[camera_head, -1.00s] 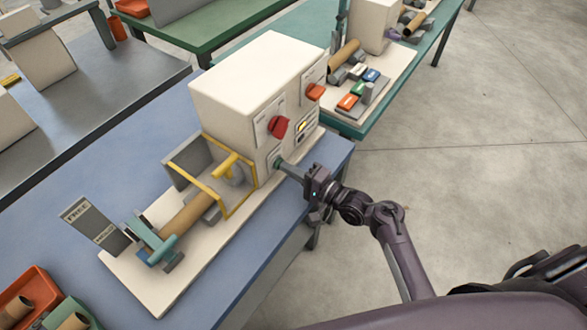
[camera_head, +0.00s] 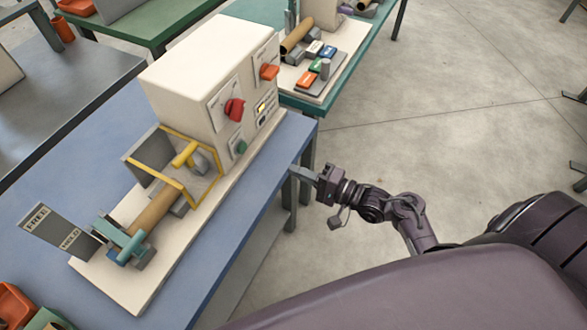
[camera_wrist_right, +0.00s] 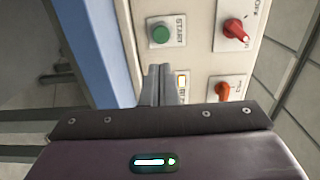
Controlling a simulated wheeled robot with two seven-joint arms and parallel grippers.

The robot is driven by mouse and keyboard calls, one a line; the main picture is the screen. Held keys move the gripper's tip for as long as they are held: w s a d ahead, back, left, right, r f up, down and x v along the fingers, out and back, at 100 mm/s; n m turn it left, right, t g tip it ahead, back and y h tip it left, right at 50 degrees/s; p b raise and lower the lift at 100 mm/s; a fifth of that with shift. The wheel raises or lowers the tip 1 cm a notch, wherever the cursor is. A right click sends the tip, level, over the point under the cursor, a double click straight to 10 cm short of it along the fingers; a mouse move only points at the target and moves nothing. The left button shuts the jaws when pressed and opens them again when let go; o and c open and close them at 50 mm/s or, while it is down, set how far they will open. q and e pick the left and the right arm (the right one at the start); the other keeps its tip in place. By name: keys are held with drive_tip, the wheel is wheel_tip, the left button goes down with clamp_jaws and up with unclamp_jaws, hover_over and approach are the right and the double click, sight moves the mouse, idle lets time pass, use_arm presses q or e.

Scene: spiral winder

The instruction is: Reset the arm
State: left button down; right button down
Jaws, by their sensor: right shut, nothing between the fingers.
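My right gripper (camera_head: 301,173) is shut and empty, held out past the front edge of the blue table, apart from the winder. In the right wrist view its closed fingers (camera_wrist_right: 160,86) point toward the control panel. The spiral winder's cream box (camera_head: 200,75) stands on the table. Its panel has a green START button (camera_head: 239,149), a red knob (camera_head: 235,109), an orange knob (camera_head: 269,72) and a lit yellow indicator (camera_head: 261,107). The green button (camera_wrist_right: 160,33) and red knob (camera_wrist_right: 235,32) also show in the right wrist view. My left gripper is not in view.
A brown tube (camera_head: 153,210) lies on the winder beside a yellow guard frame (camera_head: 176,166). A grey FREE/HOLD plate (camera_head: 52,230) stands at its left. A second station with coloured buttons (camera_head: 318,66) is behind. The floor at right (camera_head: 440,110) is clear.

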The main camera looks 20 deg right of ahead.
idle(0.3)
drive_tip(key=shift+f, duration=0.1)
idle(0.3)
drive_tip(key=s+a+f+n+g+h, duration=0.1)
drive_tip(key=s+f+n+g+h, duration=0.2)
drive_tip(key=f, duration=1.1)
drive_tip(key=s+f+n+g+h, duration=0.1)
drive_tip(key=s+f+g+h, duration=0.15)
drive_tip(key=s+f, duration=0.7)
drive_tip(key=s+d+f+n+g+h, duration=0.2)
drive_tip(key=s+f+n+g, duration=0.2)
drive_tip(key=s+f, duration=0.6)
drive_tip(key=s+d+f+n+g+h, duration=0.2)
drive_tip(key=s+f+n, duration=0.3)
drive_tip(key=s+f, duration=0.5)
drive_tip(key=s+g+h, duration=0.1)
drive_tip(key=s, duration=0.1)
drive_tip(key=shift+s+f+g, duration=0.25)
drive_tip(key=shift+s+g, duration=0.05)
drive_tip(key=shift+g, duration=0.05)
drive_tip(key=shift+h, duration=0.25)
